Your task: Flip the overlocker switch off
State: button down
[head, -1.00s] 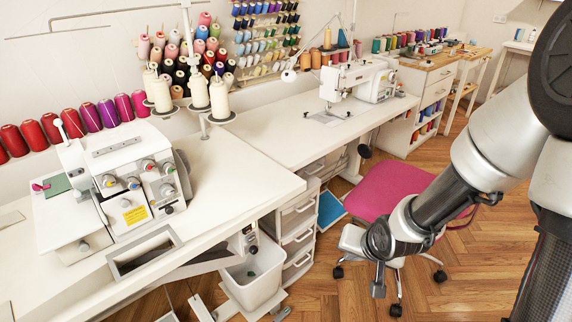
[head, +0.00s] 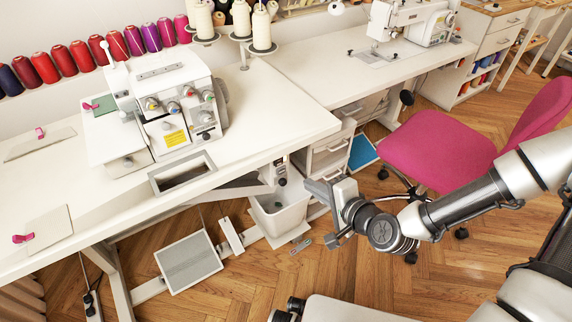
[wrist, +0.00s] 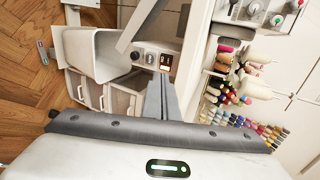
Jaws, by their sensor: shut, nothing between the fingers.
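The white overlocker (head: 165,105) stands on the left part of the white table. Below the table's front edge hangs a small control box (head: 281,171). In the wrist view this box (wrist: 151,46) carries round dark knobs and a small dark switch (wrist: 165,62) with an orange-red spot. Which way the switch is set is too small to tell. My gripper (head: 308,182) is shut and empty, to the right of and a little below the box in the head view. In the wrist view my shut fingers (wrist: 157,78) point toward the box, with their tips just below the switch in the picture.
A white bin (head: 283,215) stands under the box, with a drawer unit (head: 330,158) beside it. A pink chair (head: 440,145) is to the right. A foot pedal (head: 189,262) lies on the floor at left. The table edge (head: 250,168) overhangs the box.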

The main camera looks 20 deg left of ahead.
jog(key=b, duration=0.3)
send_near(279, 161)
notch_tip(279, 161, down, 3)
jog(key=w+a, duration=0.2)
jog(key=a, duration=0.1)
jog(key=shift+w+a+r, duration=0.1)
jog(key=shift+w+a, duration=0.25)
jog(key=shift+w+a+r, duration=0.1)
jog(key=shift+w+a, duration=0.2)
jog(key=shift+w+a+p, duration=0.15)
jog(key=shift+p, duration=0.15)
jog(key=shift+r, duration=0.1)
